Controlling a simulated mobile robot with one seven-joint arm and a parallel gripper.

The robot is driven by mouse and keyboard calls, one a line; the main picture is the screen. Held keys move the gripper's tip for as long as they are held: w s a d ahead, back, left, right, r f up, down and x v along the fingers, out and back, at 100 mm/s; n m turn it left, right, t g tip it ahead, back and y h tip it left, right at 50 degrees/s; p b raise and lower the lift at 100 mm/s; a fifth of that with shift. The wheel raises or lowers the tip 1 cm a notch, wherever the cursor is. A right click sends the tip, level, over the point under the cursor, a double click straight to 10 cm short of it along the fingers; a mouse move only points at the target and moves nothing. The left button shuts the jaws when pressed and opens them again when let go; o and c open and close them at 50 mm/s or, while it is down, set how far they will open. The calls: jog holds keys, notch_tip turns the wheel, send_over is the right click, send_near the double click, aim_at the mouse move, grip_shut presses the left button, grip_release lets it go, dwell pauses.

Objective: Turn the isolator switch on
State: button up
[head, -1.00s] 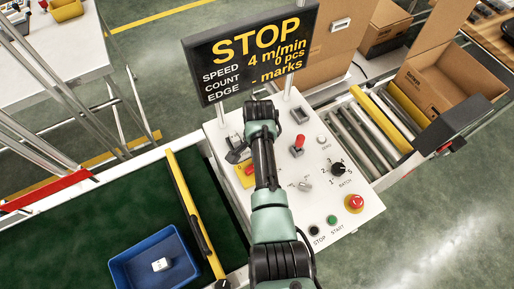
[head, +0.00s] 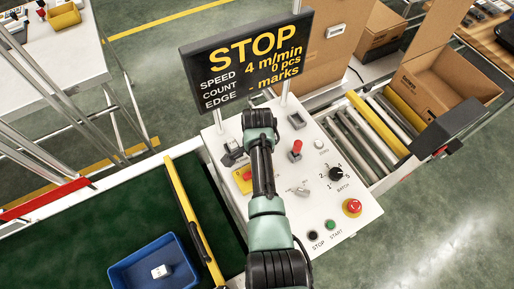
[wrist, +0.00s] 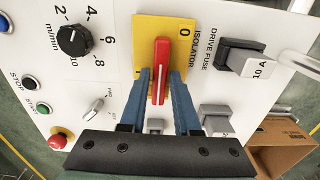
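The isolator switch is a red bar handle (wrist: 161,62) on a yellow plate (wrist: 143,32) marked "0" and "ISOLATOR" in the wrist view. The handle lies along the picture's vertical, its upper end beside the "0". My gripper (wrist: 161,78) is open, with its blue fingers on either side of the handle's lower part. Yellow shows between each finger and the handle near the tips, so they look apart. In the head view my arm partly hides the yellow plate (head: 238,175) and red handle (head: 248,174).
The drive fuse (wrist: 240,60) sits right of the isolator. The speed knob (wrist: 73,40), stop button (wrist: 29,83), start button (wrist: 43,108) and red emergency button (wrist: 58,141) are to the left. The display (head: 250,60) reading STOP stands behind the panel (head: 290,215).

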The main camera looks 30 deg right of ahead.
jog(key=shift+o, duration=1.2)
notch_tip(320, 180, up, 13)
jog(key=shift+b, duration=0.35)
